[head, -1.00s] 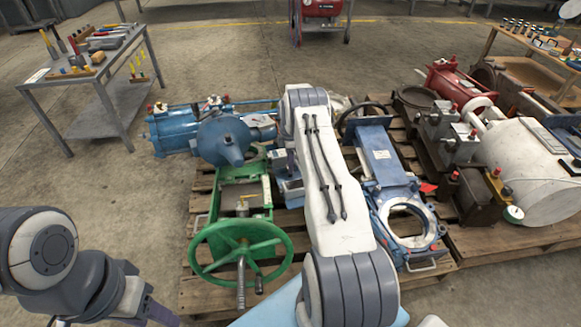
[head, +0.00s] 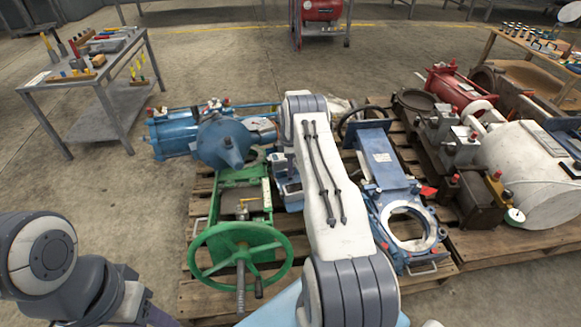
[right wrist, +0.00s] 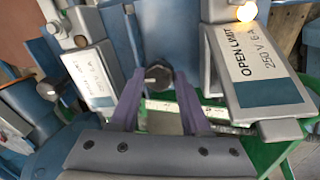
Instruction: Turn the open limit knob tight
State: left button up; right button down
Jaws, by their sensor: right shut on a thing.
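In the right wrist view the two purple fingers of my right gripper (right wrist: 158,88) are shut on a dark round knob (right wrist: 158,75) with a pale mark on its face. To its right is a grey box (right wrist: 260,65) labelled OPEN LIMIT 250 V 6A, with a bright lit spot above it. I cannot tell from the frames whether the held knob belongs to that box. In the head view my right arm covers its own gripper and the knob.
A second labelled grey box (right wrist: 95,72) stands left of the knob. In the head view a green valve handwheel (head: 279,243), a blue actuator (head: 180,132) and a blue gate valve (head: 385,158) crowd the pallet. The concrete floor on the left is open.

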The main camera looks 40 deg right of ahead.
jog(key=m, duration=0.4)
jog(key=shift+m, duration=0.4)
jog(key=m+b, duration=0.1)
jog(key=m, duration=0.3)
jog(key=shift+g+h, duration=0.3)
jog(key=m+b, duration=0.1)
jog(key=m, duration=0.4)
jog(key=shift+w+f, duration=0.1)
jog(key=m+b, duration=0.1)
jog(key=m, duration=0.3)
jog(key=shift+m+g, duration=0.3)
jog(key=shift+g, duration=0.1)
jog(key=m+b, duration=0.2)
jog(key=m, duration=0.2)
jog(key=m+b, duration=0.1)
jog(key=m, duration=0.4)
jog(key=shift+d+b, duration=0.1)
jog(key=shift+b, duration=0.3)
jog(key=m+y+b, duration=0.1)
jog(key=m, duration=0.2)
jog(key=shift+m+g, duration=0.3)
jog(key=shift+d+m+b, duration=0.1)
jog(key=shift+m+b, duration=0.35)
jog(key=shift+m, duration=1.55)
